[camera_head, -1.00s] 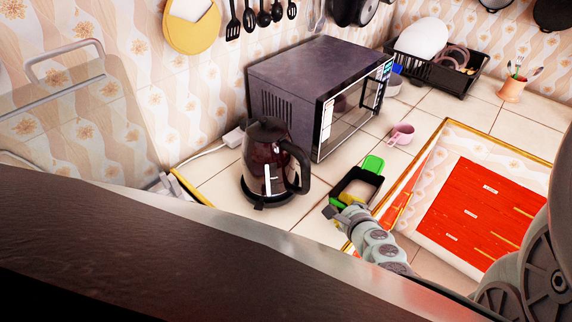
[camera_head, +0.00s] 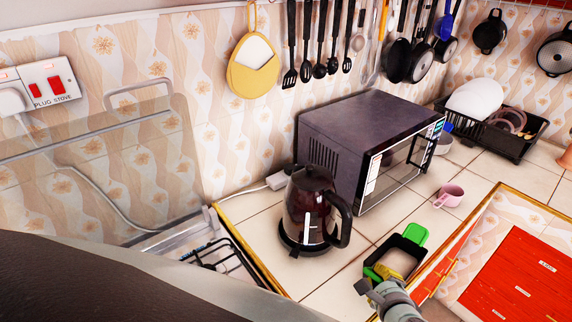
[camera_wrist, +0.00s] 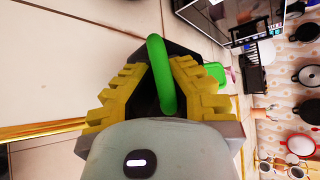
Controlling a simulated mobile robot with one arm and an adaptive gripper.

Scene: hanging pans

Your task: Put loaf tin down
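The loaf tin (camera_head: 374,258) is a black rectangular tin with green handles at its ends. In the head view it is at the counter's front edge, right of the kettle. I cannot tell whether its base touches the counter. My gripper (camera_head: 385,272) is at its near end. In the wrist view, the yellow fingers of my gripper (camera_wrist: 161,68) close in on both sides of the near green handle (camera_wrist: 157,55) and appear shut on it. The tin's far green handle (camera_wrist: 215,72) shows beyond the fingers. Most of the tin's body is hidden by them there.
A dark kettle (camera_head: 308,212) stands left of the tin, with a microwave (camera_head: 345,135) behind it. The stove (camera_head: 215,262) is at left. Bare tiles (camera_head: 400,215) lie between microwave and tin.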

